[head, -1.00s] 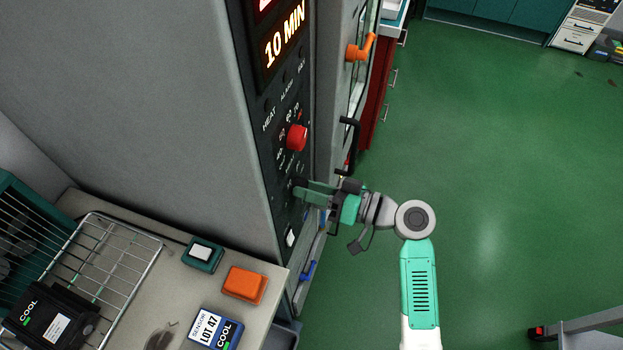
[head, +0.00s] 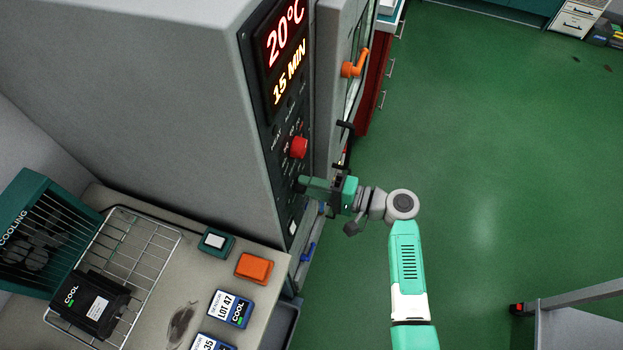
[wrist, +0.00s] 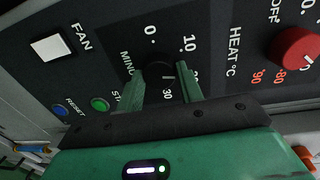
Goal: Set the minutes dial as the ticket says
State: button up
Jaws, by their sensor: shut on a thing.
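The black minutes dial (wrist: 160,70) sits on the dark control panel below the heat knob. Its printed scale shows 0, 10 and 30 around it; part of the scale and the lettering is hidden by my fingers. My gripper (wrist: 162,84) is shut on the dial, one green finger on each side. In the head view my gripper (head: 306,185) reaches the panel from the right and hides the dial. The display (head: 285,60) above reads 20°C in red and 15 MIN in amber. I cannot make out a ticket in these frames.
The red heat knob (head: 299,147) is above my gripper. A white fan switch (wrist: 50,47), a green button (wrist: 99,104) and a blue button (wrist: 60,110) are nearby. An orange door handle (head: 355,65) sticks out at the right. The green floor (head: 490,180) is clear.

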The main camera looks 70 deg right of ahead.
jog(key=shift+m+p, duration=1.15)
jog(key=shift+m, duration=0.35)
jog(key=o, duration=1)
jog(key=s, duration=0.7)
jog(key=shift+s+d+r+p, duration=0.15)
jog(key=shift+s+r+p, duration=0.15)
jog(key=shift+s, duration=0.1)
jog(key=shift+f, duration=0.1)
